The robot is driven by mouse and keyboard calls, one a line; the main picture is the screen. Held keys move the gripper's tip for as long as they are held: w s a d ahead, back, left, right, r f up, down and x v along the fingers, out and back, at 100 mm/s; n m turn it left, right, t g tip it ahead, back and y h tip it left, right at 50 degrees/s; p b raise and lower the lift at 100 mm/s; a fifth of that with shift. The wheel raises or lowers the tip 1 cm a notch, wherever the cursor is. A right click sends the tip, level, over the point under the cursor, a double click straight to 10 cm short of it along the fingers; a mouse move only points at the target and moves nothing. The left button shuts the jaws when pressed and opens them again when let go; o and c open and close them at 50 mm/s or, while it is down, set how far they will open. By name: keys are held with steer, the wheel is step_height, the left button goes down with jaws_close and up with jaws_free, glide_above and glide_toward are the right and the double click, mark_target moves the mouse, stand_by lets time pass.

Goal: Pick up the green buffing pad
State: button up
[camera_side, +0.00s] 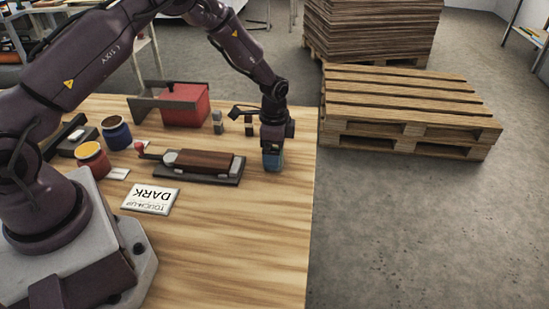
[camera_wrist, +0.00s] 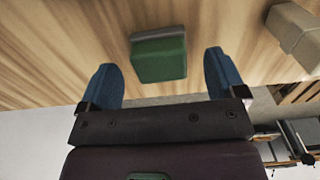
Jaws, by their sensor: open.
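The green buffing pad (camera_wrist: 160,60) is a green block with a grey strip along one edge. In the wrist view it lies on the wooden table, between and a little beyond my two blue fingers. My gripper (camera_wrist: 158,62) is open, with a gap between the pad and each finger. In the side view my gripper (camera_side: 272,160) points down, low over the right edge of the table. I cannot make out the pad in the side view, where the gripper seems to hide it.
A brown block in a dark holder (camera_side: 215,177) lies left of my gripper. Small blocks (camera_side: 217,123), a red box (camera_side: 186,105), a blue jar (camera_side: 116,133), a yellow-red jar (camera_side: 92,160) and a sign (camera_side: 150,199) stand around. The front table is clear. Pallets (camera_side: 400,110) stand beyond.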

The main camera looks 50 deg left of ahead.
steer(key=shift+f, duration=0.9)
steer(key=shift+c, duration=0.4)
steer(key=c, duration=1)
steer(key=shift+r, duration=0.5)
step_height(320, 180, up, 3)
steer(key=shift+s+f, duration=0.1)
steer(key=shift+f, duration=0.05)
steer(key=s+d+r, duration=0.1)
steer(key=s+r, duration=0.8)
steer(key=s, duration=0.4)
steer(key=shift+s+d+r, duration=0.2)
steer(key=shift+s, duration=0.15)
